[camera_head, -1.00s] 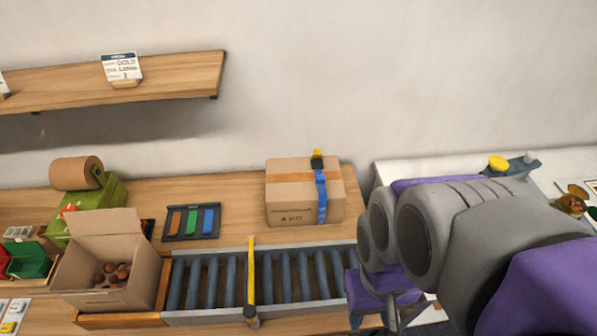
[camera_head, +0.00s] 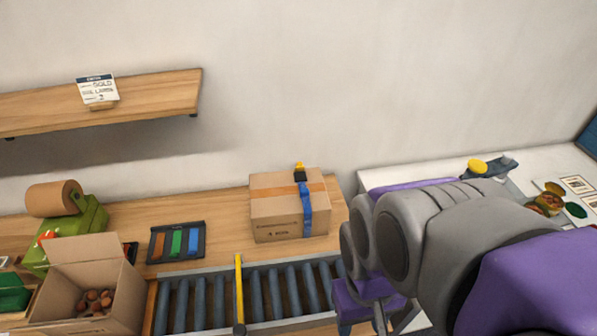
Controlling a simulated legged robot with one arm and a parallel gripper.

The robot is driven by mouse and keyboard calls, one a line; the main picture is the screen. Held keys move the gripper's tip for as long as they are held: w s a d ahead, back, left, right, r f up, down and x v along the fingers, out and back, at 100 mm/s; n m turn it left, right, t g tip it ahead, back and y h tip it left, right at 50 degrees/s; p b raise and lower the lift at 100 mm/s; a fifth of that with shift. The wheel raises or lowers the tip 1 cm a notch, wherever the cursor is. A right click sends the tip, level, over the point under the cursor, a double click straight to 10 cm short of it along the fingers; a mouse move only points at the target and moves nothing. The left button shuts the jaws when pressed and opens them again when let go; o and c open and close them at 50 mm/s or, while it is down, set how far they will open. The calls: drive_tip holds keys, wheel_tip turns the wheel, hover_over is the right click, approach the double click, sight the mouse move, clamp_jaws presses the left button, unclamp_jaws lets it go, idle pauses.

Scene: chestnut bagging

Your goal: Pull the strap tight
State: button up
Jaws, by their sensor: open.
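A closed cardboard box (camera_head: 275,213) with an orange band of tape stands on the wooden bench, at the back behind the roller conveyor. A blue strap (camera_head: 307,210) runs over its top and down its front face, right of the middle. A black buckle (camera_head: 300,175) with a yellow part sits on the strap at the box's back top edge. How tight the strap is cannot be told from here. My grey and purple arm fills the lower right, apart from the box. I cannot make out its gripper or fingertips.
A roller conveyor (camera_head: 205,306) with a yellow bar (camera_head: 239,288) across it lies in front of the box. An open carton (camera_head: 70,300) holds chestnuts. A black tray (camera_head: 178,225) holds coloured strips. A white table (camera_head: 375,180) stands at right, with a gap before the bench.

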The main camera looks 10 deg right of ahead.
drive_tip(key=w+r+n, duration=0.3)
drive_tip(key=w+n, duration=0.1)
drive_tip(key=w, duration=0.6)
drive_tip(key=n+t, duration=0.2)
drive_tip(key=n, duration=1.1)
hover_over(304, 189)
wheel_tip(304, 189, down, 5)
wheel_tip(304, 189, down, 17)
drive_tip(key=b, duration=0.2)
drive_tip(key=shift+s+f+b, duration=0.1)
drive_tip(key=shift+b, duration=0.2)
clamp_jaws()
